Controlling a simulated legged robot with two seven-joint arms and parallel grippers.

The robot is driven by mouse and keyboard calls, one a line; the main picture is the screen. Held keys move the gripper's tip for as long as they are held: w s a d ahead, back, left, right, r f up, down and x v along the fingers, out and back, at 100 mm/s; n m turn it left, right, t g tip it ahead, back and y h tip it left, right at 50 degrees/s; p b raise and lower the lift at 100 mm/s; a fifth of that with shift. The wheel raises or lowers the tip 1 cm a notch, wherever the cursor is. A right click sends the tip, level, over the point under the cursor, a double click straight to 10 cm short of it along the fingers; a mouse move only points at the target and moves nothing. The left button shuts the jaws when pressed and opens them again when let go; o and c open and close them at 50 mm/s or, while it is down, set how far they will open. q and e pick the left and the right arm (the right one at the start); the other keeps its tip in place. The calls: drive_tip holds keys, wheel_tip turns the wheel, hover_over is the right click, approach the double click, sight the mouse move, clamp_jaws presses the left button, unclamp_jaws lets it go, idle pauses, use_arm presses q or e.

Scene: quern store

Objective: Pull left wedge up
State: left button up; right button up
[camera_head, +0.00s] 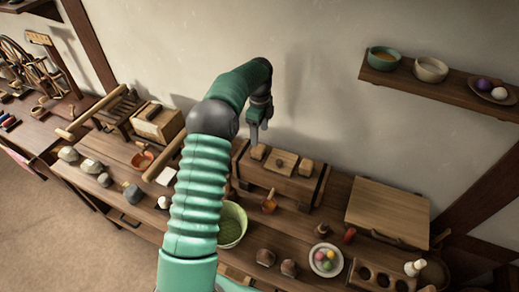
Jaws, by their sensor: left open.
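A wooden box press (270,182) stands on the wooden bench against the wall. On its top sit a small left wedge (258,152), a middle block with a knob (281,164) and a small right wedge (305,168). My left arm reaches up over the bench from the bottom of the picture. My left gripper (254,141) is open and points down just above the left wedge. Whether its fingertips touch the wedge I cannot tell. My right gripper does not show.
A green bowl (232,224) stands partly behind my arm. Stones (88,166) lie at left. A wall shelf (440,86) holds bowls.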

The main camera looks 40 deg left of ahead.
sight(258, 148)
use_arm(q)
drive_tip(key=f, duration=0.8)
drive_tip(key=shift+s+a+f, duration=0.25)
drive_tip(key=shift+a+f, duration=0.05)
drive_tip(key=shift+f, duration=0.05)
drive_tip(key=shift+w+d+f, duration=0.1)
drive_tip(key=shift+w+f, duration=0.05)
drive_tip(key=shift+f, duration=0.2)
drive_tip(key=shift+d+r, duration=0.1)
drive_tip(key=shift+c, duration=0.3)
drive_tip(key=shift+c, duration=1.2)
clamp_jaws()
